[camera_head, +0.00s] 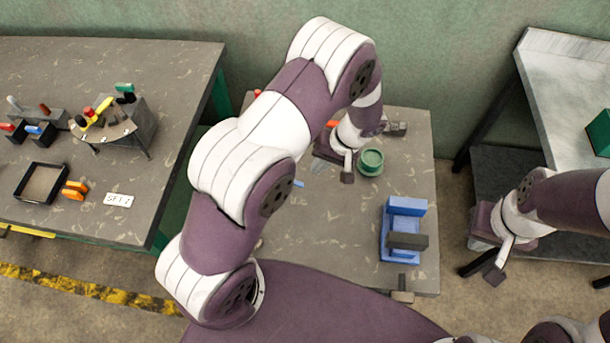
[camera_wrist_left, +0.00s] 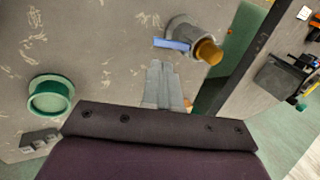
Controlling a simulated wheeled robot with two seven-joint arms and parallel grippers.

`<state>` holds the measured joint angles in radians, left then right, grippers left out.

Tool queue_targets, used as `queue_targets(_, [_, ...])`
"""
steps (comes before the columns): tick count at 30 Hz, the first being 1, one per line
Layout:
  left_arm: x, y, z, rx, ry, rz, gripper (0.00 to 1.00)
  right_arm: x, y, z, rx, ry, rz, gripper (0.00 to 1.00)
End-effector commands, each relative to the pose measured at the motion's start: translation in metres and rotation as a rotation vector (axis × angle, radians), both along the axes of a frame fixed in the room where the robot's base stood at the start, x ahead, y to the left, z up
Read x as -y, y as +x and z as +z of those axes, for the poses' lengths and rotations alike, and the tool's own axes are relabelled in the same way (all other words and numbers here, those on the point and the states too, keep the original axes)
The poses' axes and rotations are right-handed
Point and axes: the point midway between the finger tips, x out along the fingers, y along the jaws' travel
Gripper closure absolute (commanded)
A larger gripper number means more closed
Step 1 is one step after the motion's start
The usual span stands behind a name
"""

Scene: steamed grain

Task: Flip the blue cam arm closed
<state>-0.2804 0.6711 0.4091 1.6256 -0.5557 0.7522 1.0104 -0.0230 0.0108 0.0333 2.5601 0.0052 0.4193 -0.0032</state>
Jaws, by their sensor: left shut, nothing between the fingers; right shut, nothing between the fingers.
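The blue cam arm (camera_wrist_left: 172,44) is a short flat bar in the left wrist view. It sticks out to the left from a round grey fitting (camera_wrist_left: 184,24) with an orange-brown knob (camera_wrist_left: 208,52) beside it. In the head view only a small blue piece (camera_head: 299,184) shows beside my left arm, which hides the rest. My left gripper (camera_wrist_left: 163,64) is shut and empty, its tips just short of the cam arm in the picture; contact is not visible. It also shows in the head view (camera_head: 315,171). My right gripper (camera_head: 477,243) is shut and empty, right of the table.
A green round cup (camera_head: 371,163) stands near my left gripper. A blue fixture with a dark block (camera_head: 405,207) is at the table's right side. The middle of the table (camera_head: 335,225) is clear. A side table (camera_head: 130,210) at left holds tools and a black tray (camera_head: 41,184).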

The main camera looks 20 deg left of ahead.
Motion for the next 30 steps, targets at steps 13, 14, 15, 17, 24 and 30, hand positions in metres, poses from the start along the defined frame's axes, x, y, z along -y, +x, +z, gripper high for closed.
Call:
queue_targets(13, [-0.032, -0.009, -0.07, -0.001, 0.0, 0.0, 1.0, 0.0, 0.0, 0.025, 0.0, 0.0, 0.0, 1.0])
queue_targets(14, [-0.033, -0.009, -0.072, 0.0, 0.0, 0.001, 1.0, 0.0, 0.0, 0.026, 0.0, 0.0, 0.0, 1.0])
queue_targets(15, [-0.034, -0.009, -0.075, -0.001, 0.0, 0.0, 1.0, 0.0, 0.0, 0.026, 0.0, 0.0, 0.0, 1.0])
queue_targets(17, [-0.035, -0.009, -0.077, 0.0, -0.001, 0.0, 1.0, 0.0, 0.0, 0.026, 0.0, 0.0, 0.0, 1.0])
queue_targets(24, [-0.035, -0.009, -0.079, 0.001, -0.002, 0.0, 1.0, 0.0, 0.0, 0.026, 0.0, 0.0, 0.0, 1.0])
queue_targets(30, [-0.035, -0.011, -0.08, -0.001, 0.007, 0.0, 1.0, 0.0, 0.0, 0.023, 0.0, 0.0, 0.0, 1.0])
